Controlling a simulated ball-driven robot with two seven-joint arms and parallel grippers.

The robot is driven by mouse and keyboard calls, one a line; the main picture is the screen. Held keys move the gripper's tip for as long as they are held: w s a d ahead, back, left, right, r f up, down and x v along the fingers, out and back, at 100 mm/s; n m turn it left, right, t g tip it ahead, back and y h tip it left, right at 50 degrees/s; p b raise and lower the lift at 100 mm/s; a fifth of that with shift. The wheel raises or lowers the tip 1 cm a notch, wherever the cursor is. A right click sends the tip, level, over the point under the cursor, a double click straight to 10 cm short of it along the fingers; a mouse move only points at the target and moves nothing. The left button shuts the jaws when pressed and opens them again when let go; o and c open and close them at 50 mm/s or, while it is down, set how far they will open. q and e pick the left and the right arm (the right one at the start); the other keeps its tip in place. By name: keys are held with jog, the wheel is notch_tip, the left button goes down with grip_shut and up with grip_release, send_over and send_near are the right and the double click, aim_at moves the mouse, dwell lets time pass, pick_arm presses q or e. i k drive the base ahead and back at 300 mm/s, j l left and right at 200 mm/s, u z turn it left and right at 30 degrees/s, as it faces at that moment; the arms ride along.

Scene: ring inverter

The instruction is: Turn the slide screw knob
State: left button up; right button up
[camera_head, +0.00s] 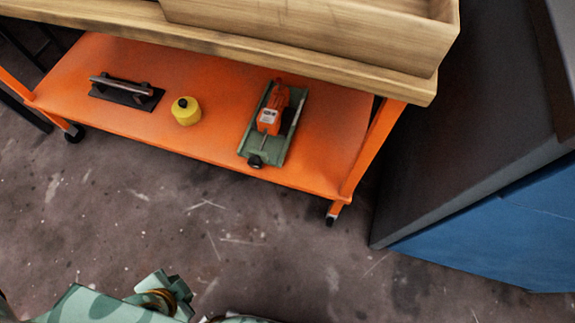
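A green slide base (248,146) lies on the orange lower shelf, right of the shelf's middle. An orange-red block with a white label (269,117) sits on its slide. A thin screw runs from the block toward the near end. A small dark round knob (255,162) sits at that near end, close to the shelf's front edge. Teal parts of my own body show at the bottom edge. No gripper fingers can be made out, and nothing of mine touches the slide or knob.
The orange shelf (330,140) also holds a yellow round object (186,111) and a black plate with a bar handle (125,91). A wooden tabletop (230,46) overhangs its back. A dark and blue cabinet (480,235) stands right. The floor (200,215) in front is clear.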

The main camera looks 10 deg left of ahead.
aim_at(255, 163)
jog(key=j+z, duration=0.25)
jog(key=z, duration=0.2)
jog(key=k+j+z, duration=0.1)
jog(key=z, duration=0.3)
jog(key=k+j+z, duration=0.1)
jog(key=j+z, duration=0.15)
jog(key=z, duration=0.2)
jog(key=k+j+z, duration=0.15)
jog(key=z, duration=0.3)
jog(key=k+j, duration=0.35)
jog(key=i+j, duration=0.1)
jog(key=j, duration=0.6)
jog(key=i+z, duration=0.05)
